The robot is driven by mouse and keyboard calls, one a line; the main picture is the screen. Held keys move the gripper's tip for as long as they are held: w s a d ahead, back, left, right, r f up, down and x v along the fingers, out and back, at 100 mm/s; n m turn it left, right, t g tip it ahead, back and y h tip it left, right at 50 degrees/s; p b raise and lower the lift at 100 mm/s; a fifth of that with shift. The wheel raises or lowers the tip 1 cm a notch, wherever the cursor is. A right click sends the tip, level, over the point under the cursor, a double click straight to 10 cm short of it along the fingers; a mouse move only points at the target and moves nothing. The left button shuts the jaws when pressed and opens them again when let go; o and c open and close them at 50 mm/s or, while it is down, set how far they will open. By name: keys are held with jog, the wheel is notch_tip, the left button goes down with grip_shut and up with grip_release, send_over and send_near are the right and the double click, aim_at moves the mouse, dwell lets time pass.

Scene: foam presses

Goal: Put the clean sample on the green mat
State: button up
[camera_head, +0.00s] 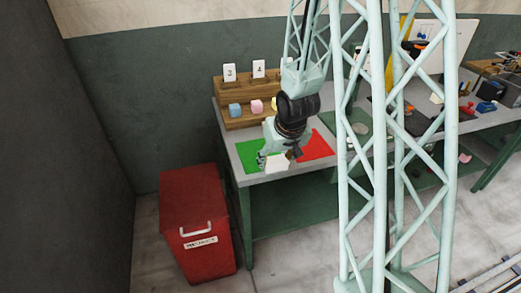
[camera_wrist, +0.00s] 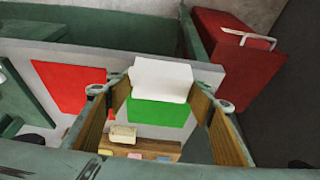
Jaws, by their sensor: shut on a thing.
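My gripper (camera_head: 276,158) is shut on a white foam block (camera_head: 278,163), which it holds at the front edge of the table, near the green mat (camera_head: 247,152). In the wrist view the block (camera_wrist: 160,78) sits between the two finger pads and overlaps the green mat (camera_wrist: 160,113), hiding part of it. The block appears to be above the table, but its exact height is hard to tell. The visible faces of the block look plain white. The red mat (camera_head: 318,147) lies to the right of the green mat in the head view.
A wooden stand (camera_head: 240,119) with numbered cards and coloured cubes stands behind the mats. A red bin (camera_head: 195,215) stands on the floor left of the table (camera_head: 234,150). Tools and other items lie farther right. My lattice column blocks part of the head view.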

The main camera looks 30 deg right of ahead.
jog(key=p, duration=0.3)
send_near(259, 151)
jog(key=shift+w+d+f, duration=0.15)
jog(key=shift+w+f, duration=0.15)
jog(key=shift+f, duration=0.15)
jog(key=shift+w+d+f, duration=0.15)
jog(key=shift+w+f, duration=0.15)
jog(key=shift+f, duration=0.15)
jog(key=shift+w, duration=0.15)
jog(key=shift+w, duration=0.2)
jog(key=shift+f+b, duration=1.25)
jog(key=shift+f, duration=0.55)
jog(key=shift+f, duration=0.1)
jog(key=o, duration=0.7)
jog(key=shift+o, duration=0.2)
jog(key=d+p+v, duration=0.1)
jog(key=p+v, duration=0.5)
jog(key=v, duration=0.6)
jog(key=shift+a+p, duration=0.3)
jog(key=shift+a, duration=0.15)
